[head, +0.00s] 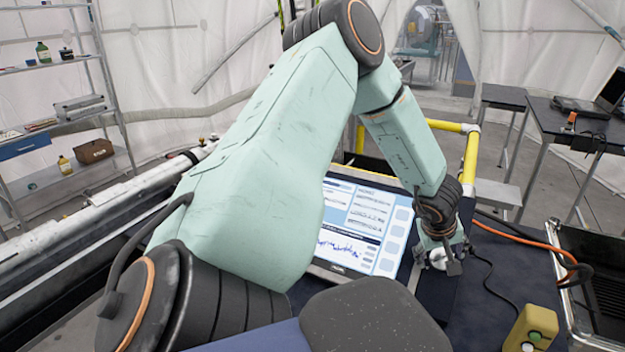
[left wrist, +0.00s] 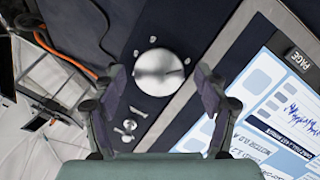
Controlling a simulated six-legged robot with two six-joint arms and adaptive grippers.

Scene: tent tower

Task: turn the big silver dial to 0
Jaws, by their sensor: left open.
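The big silver dial (left wrist: 159,72) is a round, brushed metal knob on a dark panel beside a screen. In the left wrist view it lies just beyond and between the fingertips of my left gripper (left wrist: 162,88), which is open. In the head view the dial (head: 437,258) is partly hidden by my left gripper (head: 440,262), which points down over the panel right of the screen. I cannot tell whether the fingers touch the dial. A dial reading is too small to make out. My right gripper is not in view.
The lit screen (head: 360,225) shows charts left of the dial. Small metal knobs or switches (left wrist: 128,126) sit near it on the panel. A yellow rail (head: 470,155) rises behind. A yellow box with green buttons (head: 532,330), an orange cable (head: 520,238) and a black case (head: 590,270) are at right.

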